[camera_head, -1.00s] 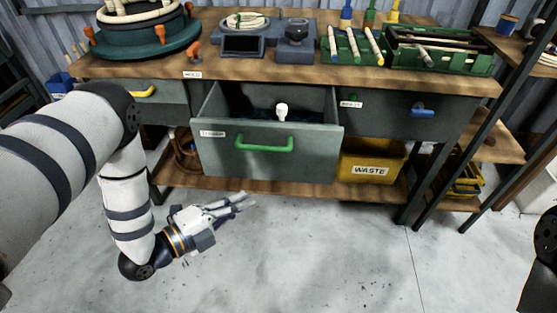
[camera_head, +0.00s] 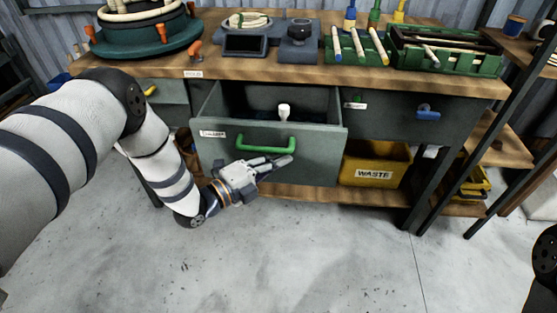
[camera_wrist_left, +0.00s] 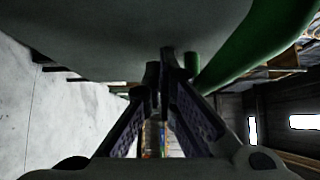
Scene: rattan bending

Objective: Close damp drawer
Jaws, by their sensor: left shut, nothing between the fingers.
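The middle drawer (camera_head: 320,165) with the green handle (camera_head: 265,148) stands pulled out from under the bench; its label is too blurred to read. A white-topped item (camera_head: 284,111) shows inside it. My left gripper (camera_head: 284,161) is shut and empty in front of the drawer face, just below the handle. In the left wrist view its fingertips (camera_wrist_left: 164,68) are close beside the green handle (camera_wrist_left: 250,50) and below the grey drawer front (camera_wrist_left: 120,25). Whether they touch is hard to tell. My right gripper is out of view.
A drawer with a blue handle (camera_head: 428,113) is shut at right. A yellow waste bin (camera_head: 374,170) stands on the lower shelf (camera_head: 310,194). The wooden bench top (camera_head: 280,73) carries several tools and trays. The floor (camera_head: 330,250) in front is clear.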

